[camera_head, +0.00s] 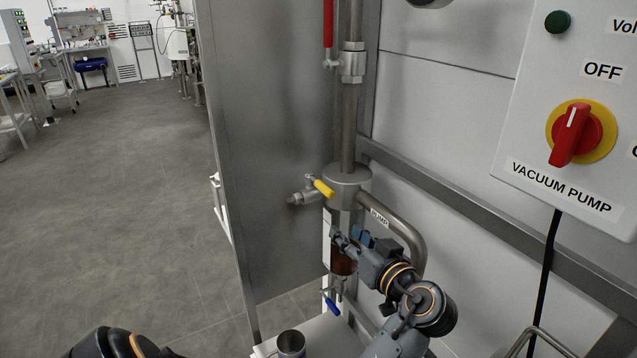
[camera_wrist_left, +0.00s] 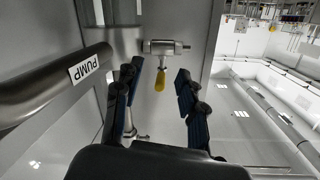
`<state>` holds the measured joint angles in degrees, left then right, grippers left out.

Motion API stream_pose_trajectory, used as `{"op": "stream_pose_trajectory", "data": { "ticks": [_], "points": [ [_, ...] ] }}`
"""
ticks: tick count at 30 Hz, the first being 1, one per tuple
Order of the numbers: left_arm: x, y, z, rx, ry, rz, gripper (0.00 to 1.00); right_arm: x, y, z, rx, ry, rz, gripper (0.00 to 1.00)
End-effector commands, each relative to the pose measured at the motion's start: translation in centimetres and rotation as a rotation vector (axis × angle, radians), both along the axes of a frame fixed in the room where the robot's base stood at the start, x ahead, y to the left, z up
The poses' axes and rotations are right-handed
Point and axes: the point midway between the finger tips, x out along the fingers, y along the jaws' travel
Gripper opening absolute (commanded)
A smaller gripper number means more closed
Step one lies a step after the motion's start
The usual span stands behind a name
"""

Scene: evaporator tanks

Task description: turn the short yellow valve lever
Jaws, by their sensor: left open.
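The short yellow valve lever (camera_head: 323,187) sits on a small metal valve at the left of the steel vessel on the vertical pipe, and points down to the right. In the left wrist view the lever (camera_wrist_left: 160,80) hangs from its valve body (camera_wrist_left: 164,47), framed between my fingers. My left gripper (camera_head: 348,240) is below the lever and apart from it, in front of the vessel. It also shows in the left wrist view (camera_wrist_left: 156,88), with its two blue-padded fingers open and nothing held. My right gripper is not in view.
A pipe labelled PUMP (camera_head: 400,228) bends close by at the right. A red lever (camera_head: 328,22) is higher up the pipe, a blue lever (camera_head: 331,305) lower down. A metal cup (camera_head: 291,343) stands below. A control box (camera_head: 580,110) with a red switch is at right.

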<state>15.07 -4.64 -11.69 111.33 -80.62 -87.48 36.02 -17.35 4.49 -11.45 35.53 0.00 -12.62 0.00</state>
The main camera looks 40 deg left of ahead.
Motion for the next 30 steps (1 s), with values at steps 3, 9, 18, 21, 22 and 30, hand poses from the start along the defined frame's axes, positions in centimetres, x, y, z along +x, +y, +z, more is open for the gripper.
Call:
{"op": "stream_pose_trajectory", "data": {
  "ticks": [3,9,18,21,22,30],
  "points": [
    [0.5,-0.2,3.3,0.062,-0.086,0.053,0.4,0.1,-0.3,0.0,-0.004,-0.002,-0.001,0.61],
    [0.8,0.6,5.0,0.098,-0.125,0.08,0.4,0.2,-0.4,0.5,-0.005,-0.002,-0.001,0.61],
    [2.4,6.1,5.2,0.099,-0.12,0.079,0.4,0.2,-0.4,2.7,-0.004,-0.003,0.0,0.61],
    [3.0,8.2,5.2,0.099,-0.12,0.079,0.4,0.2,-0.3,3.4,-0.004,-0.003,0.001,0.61],
    [3.2,8.8,5.2,0.099,-0.119,0.078,0.4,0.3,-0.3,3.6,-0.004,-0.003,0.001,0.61],
    [4.2,12.2,4.9,0.095,-0.12,0.077,0.4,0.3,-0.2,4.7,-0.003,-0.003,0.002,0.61]
  ]
}}
